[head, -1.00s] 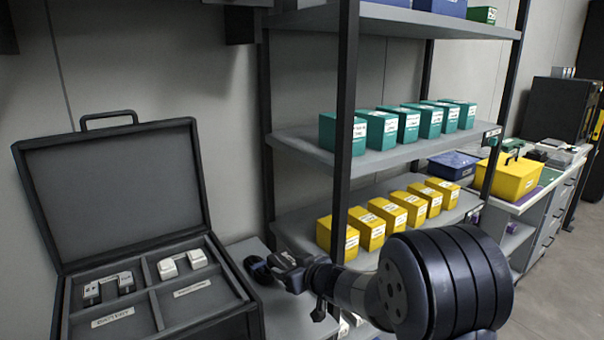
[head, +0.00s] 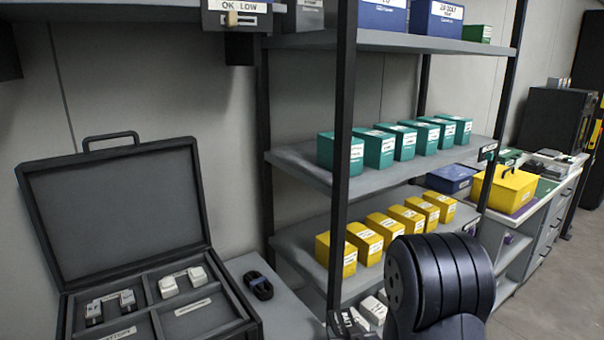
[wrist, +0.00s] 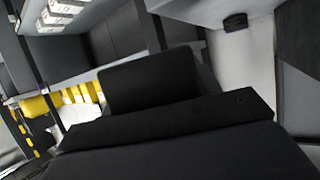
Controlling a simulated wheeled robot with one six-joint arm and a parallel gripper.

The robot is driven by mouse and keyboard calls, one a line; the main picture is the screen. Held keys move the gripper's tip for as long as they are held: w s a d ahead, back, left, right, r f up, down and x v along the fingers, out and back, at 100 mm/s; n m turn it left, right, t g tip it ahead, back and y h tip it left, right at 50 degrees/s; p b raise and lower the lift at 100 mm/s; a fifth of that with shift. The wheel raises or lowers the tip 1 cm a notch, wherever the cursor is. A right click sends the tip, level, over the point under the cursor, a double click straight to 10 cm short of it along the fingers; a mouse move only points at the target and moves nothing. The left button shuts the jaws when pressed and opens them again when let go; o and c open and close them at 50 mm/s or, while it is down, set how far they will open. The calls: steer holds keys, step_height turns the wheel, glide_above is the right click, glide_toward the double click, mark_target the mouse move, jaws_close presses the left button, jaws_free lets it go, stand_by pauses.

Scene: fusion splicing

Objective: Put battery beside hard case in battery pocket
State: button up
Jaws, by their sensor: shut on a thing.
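The hard case (head: 190,150) stands open at the left in the head view, lid up. Its tray has several pockets. A label (head: 118,334) lies at the front of the rear left pocket, which holds a grey and dark piece (head: 110,306). The rear right pocket holds a pale piece (head: 182,281). In the wrist view, a plain dark block (wrist: 150,85) stands in front of my gripper (wrist: 170,125) and looks like the held battery. My gripper is shut on it. The fingertips are hidden, and the head view does not show the grip clearly.
A small dark object (head: 258,285) lies on the grey surface right of the case. A shelf rack (head: 300,160) holds rows of green boxes (head: 378,148) and yellow boxes (head: 365,242). White items (head: 374,310) lie low beside my arm. A bench (head: 545,205) stands at the right.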

steer(key=s+d+f+m+h, duration=0.1)
steer(key=s+d+f+h, duration=0.1)
steer(key=s+d+f, duration=0.2)
steer(key=shift+s+d+f+m, duration=0.3)
steer(key=shift+s+f+m, duration=0.1)
steer(key=shift+s+f, duration=1.4)
